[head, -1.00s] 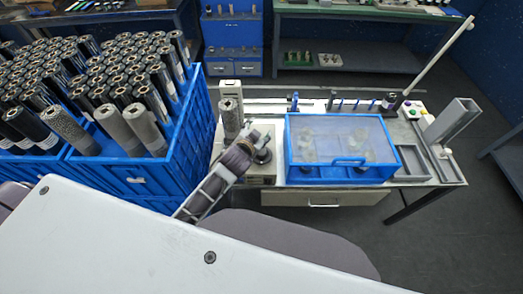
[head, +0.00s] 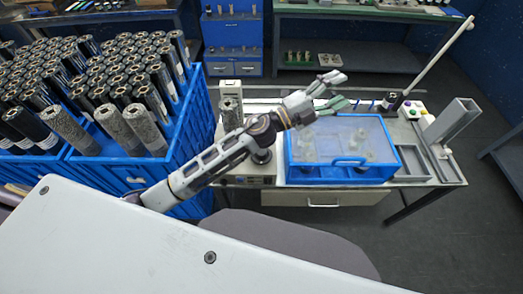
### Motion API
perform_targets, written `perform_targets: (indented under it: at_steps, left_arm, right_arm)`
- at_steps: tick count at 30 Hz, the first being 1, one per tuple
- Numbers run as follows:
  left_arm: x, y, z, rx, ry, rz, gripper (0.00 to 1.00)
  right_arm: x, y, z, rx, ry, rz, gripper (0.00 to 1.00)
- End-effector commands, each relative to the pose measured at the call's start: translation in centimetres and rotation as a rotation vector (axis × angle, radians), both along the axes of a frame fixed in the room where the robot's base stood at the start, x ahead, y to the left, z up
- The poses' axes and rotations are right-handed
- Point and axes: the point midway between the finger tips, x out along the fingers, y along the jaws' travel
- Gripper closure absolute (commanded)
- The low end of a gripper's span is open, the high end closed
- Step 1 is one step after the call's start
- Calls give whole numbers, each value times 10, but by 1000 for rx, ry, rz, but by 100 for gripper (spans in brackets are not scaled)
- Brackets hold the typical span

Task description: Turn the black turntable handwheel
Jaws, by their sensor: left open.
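My left gripper (head: 337,90) is open and empty. It reaches over the back left part of the blue case with the clear lid (head: 345,140), in front of the rail at the back of the bench. I cannot make out the black turntable handwheel for certain; my left forearm and wrist cover part of the area beside the roll. My right gripper is not in view.
Blue crates (head: 185,140) full of upright dark and grey rolls stand at the left. A grey tray (head: 411,163), a grey upright channel (head: 455,120) and a slanted pale pole (head: 440,52) are at the bench's right end. The floor right of the bench is clear.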

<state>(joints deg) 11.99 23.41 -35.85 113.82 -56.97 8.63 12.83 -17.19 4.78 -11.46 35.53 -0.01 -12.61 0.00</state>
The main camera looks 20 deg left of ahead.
Motion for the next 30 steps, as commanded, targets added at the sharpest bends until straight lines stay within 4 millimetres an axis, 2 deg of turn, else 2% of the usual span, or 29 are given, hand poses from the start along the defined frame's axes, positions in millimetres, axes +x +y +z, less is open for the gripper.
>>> perform_targets:
  at_steps: [3, 8, 15, 19, 23, 30]
  left_arm:
    - [-17, -22, 1, 101, -96, -108, 40]
    - [-40, -45, -10, 250, -204, -252, 40]
    - [-69, -61, -45, 502, -328, -453, 40]
    - [-79, -59, -70, 654, -377, -553, 40]
    - [-84, -48, -98, 815, -406, -645, 40]
    - [-80, -7, -147, 1134, -419, -790, 40]
  right_arm:
    - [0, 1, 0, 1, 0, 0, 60]
    - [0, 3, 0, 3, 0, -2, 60]
    - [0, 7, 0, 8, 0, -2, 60]
    - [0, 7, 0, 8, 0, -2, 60]
    - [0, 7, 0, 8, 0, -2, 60]
    - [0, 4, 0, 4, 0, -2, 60]
